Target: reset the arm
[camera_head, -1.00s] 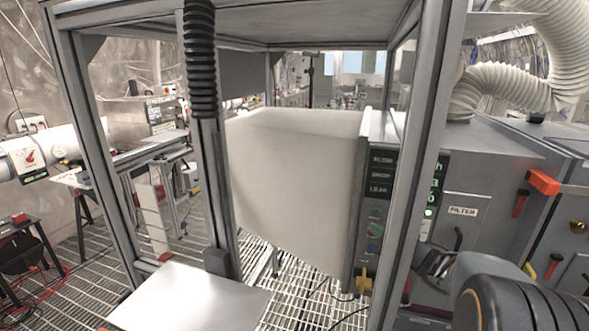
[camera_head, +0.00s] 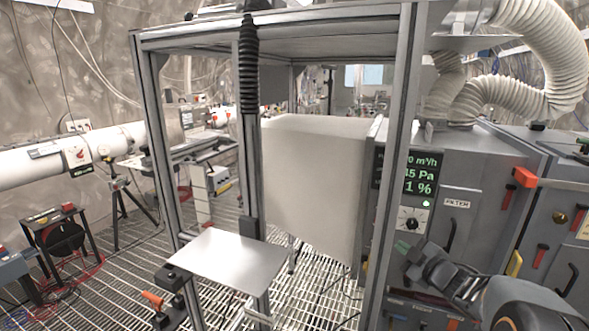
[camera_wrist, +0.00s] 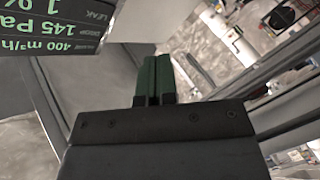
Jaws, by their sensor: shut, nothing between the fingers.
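My gripper (camera_wrist: 155,80) shows in the wrist view with its two green fingers together and nothing between them. In the head view my gripper (camera_head: 403,247) is at the lower right, at the end of my dark arm. It appears in front of the grey filter cabinet (camera_head: 462,225), near the right post of the metal frame. The wrist view also shows part of the green-lettered display (camera_wrist: 50,30) at its upper left, upside down.
An aluminium frame (camera_head: 400,140) surrounds a large white box (camera_head: 315,185). A flat metal shelf (camera_head: 228,258) juts out at its front. A white corrugated duct (camera_head: 500,100) runs above the cabinet. A cable reel (camera_head: 65,237) stands at left on the grated floor (camera_head: 120,285).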

